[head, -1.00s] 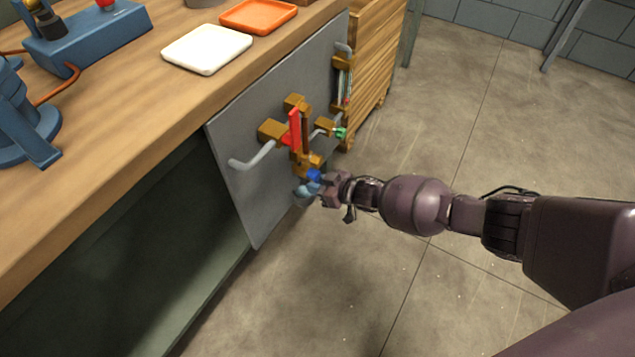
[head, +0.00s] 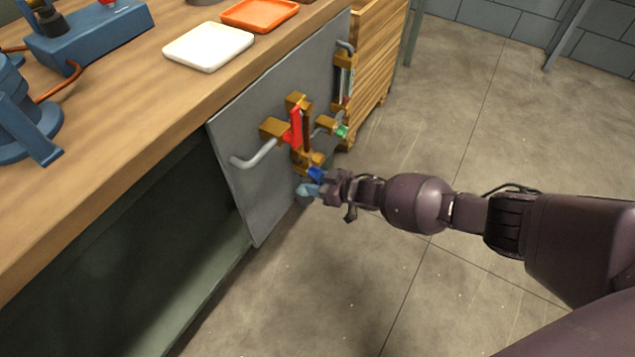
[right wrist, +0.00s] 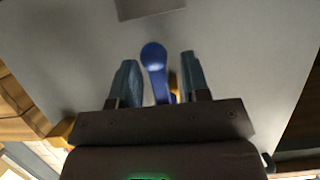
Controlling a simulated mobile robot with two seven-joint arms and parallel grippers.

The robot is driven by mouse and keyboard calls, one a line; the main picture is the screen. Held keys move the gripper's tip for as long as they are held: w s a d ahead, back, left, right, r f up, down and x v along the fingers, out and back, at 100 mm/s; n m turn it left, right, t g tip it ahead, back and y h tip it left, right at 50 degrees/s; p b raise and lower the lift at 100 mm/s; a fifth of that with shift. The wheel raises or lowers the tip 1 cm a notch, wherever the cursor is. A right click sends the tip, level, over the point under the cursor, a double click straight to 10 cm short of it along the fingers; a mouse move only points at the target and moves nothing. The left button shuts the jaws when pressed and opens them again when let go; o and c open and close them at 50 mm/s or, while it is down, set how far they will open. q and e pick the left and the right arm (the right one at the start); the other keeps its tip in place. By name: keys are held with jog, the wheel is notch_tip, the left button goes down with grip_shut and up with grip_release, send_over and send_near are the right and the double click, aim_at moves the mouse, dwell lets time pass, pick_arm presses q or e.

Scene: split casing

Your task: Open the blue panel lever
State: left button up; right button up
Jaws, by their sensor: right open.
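The grey panel (head: 235,120) stands upright at the bench front and carries pipes, brass fittings and levers. The blue lever (head: 316,174) is low on the panel, below the red lever (head: 296,128). In the right wrist view the blue lever (right wrist: 155,68) has a rounded end and lies between the two fingers. My right gripper (head: 309,189) is at the blue lever in the head view. Its fingers (right wrist: 158,82) are open, one on each side of the lever, with a visible gap on the left side. Contact on the right side is hard to tell. My left gripper is out of view.
A green lever (head: 342,131) sits on the panel to the right of the red one. A bent grey pipe (head: 254,157) sticks out at the left. The wooden bench top (head: 130,130) holds a white tray (head: 208,46) and an orange tray (head: 259,14). The floor at right is clear.

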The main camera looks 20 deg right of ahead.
jog(key=shift+s+d+r, duration=0.1)
jog(key=shift+d+r, duration=0.1)
jog(key=shift+r, duration=0.05)
jog(key=p+v, duration=0.1)
jog(key=v, duration=0.1)
jog(key=p+v, duration=0.1)
jog(key=shift+s+d+r, duration=0.15)
jog(key=shift+d+r, duration=0.05)
jog(key=shift+r, duration=0.25)
jog(key=p, duration=0.2)
send_near(319, 181)
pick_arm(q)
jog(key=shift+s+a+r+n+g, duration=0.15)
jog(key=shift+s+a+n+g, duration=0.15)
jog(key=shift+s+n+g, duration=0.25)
pick_arm(e)
jog(key=shift+s+f, duration=0.2)
jog(key=shift+f, duration=0.1)
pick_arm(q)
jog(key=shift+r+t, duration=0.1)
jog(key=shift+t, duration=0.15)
